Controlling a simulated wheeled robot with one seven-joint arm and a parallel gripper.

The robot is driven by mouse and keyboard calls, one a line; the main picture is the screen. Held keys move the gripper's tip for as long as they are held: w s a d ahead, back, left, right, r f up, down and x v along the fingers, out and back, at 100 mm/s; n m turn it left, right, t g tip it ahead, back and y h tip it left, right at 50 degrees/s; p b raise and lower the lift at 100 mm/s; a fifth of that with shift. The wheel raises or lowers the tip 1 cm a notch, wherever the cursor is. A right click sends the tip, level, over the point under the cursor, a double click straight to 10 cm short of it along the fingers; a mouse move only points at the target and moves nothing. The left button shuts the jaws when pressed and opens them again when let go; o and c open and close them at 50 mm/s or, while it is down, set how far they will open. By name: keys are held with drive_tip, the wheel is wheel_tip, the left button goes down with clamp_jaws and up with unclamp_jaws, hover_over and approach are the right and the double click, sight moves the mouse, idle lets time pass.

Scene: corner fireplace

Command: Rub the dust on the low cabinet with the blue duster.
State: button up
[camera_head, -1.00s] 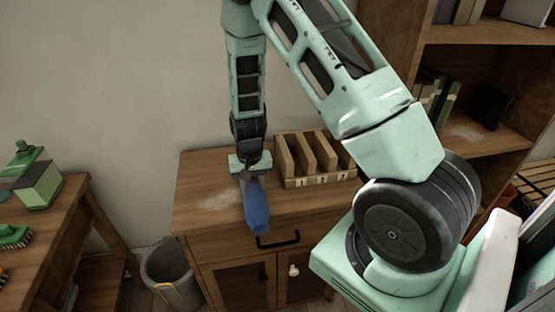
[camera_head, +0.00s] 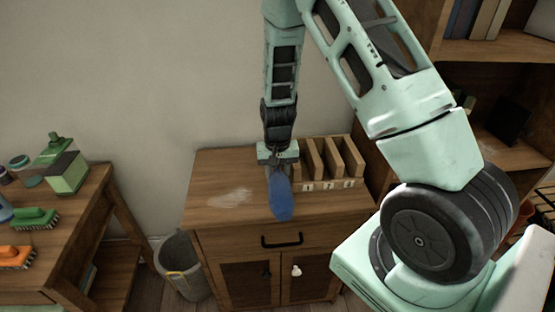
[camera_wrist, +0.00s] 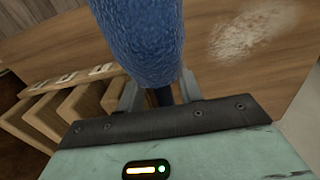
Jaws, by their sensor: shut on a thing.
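The blue duster (camera_head: 281,196) is held by my gripper (camera_head: 277,166), which is shut on its handle. Its fluffy head points toward the front edge of the low cabinet (camera_head: 208,168). A pale dust patch (camera_head: 230,198) lies on the cabinet top, left of the duster and apart from it in the picture. In the wrist view the duster head (camera_wrist: 142,38) fills the upper middle, and the dust patch (camera_wrist: 250,36) shows at the upper right. I cannot tell whether the duster touches the cabinet top. My gripper (camera_wrist: 158,96) hides the handle's lower part.
A wooden file rack (camera_head: 335,182) with numbered slots stands right of the duster. A tall bookshelf (camera_head: 475,50) rises at the right. A side table (camera_head: 88,205) with brushes and a green bottle (camera_head: 66,172) is at the left. A bin (camera_head: 180,265) stands between them.

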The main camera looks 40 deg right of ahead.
drive_tip(key=shift+a+r+p, duration=0.1)
drive_tip(key=shift+r+p, duration=1.05)
drive_tip(key=shift+r, duration=0.55)
